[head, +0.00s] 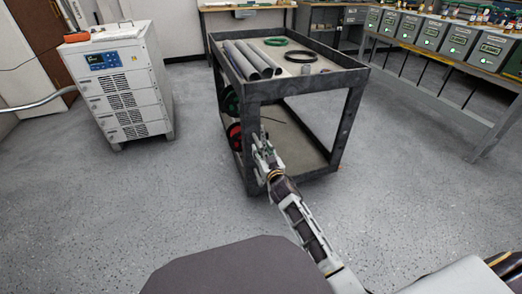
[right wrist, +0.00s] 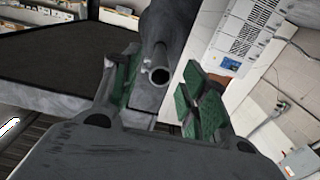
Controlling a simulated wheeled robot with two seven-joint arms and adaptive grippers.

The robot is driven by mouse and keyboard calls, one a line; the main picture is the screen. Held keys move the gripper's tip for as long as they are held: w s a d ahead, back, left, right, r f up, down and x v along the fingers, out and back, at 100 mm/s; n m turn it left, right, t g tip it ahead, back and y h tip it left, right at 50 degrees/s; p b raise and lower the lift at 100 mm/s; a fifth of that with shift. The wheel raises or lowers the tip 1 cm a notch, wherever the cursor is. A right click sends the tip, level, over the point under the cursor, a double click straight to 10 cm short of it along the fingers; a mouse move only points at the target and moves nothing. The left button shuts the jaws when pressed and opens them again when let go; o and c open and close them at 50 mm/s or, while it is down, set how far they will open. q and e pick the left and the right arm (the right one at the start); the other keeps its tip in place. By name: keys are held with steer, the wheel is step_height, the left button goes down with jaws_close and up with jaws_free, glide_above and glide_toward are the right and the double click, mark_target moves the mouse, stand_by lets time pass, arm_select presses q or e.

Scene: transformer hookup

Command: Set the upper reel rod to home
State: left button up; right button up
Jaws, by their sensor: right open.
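The cart (head: 355,75) stands in the middle of the head view. In the right wrist view, a grey hollow rod end (right wrist: 160,75) shows between the spread green finger pads of my right gripper (right wrist: 163,92). The pads appear apart from the rod. I cannot tell which reel this rod belongs to. My left gripper is out of view.
Grey pipes (head: 247,60) and cable coils (head: 287,41) lie on the cart's top. A white cabinet (head: 120,90) stands at left. A bench with several grey boxes (head: 430,36) is at right. The floor around the cart is clear.

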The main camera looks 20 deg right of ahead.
steer(key=shift+w, duration=0.9)
jaws_close()
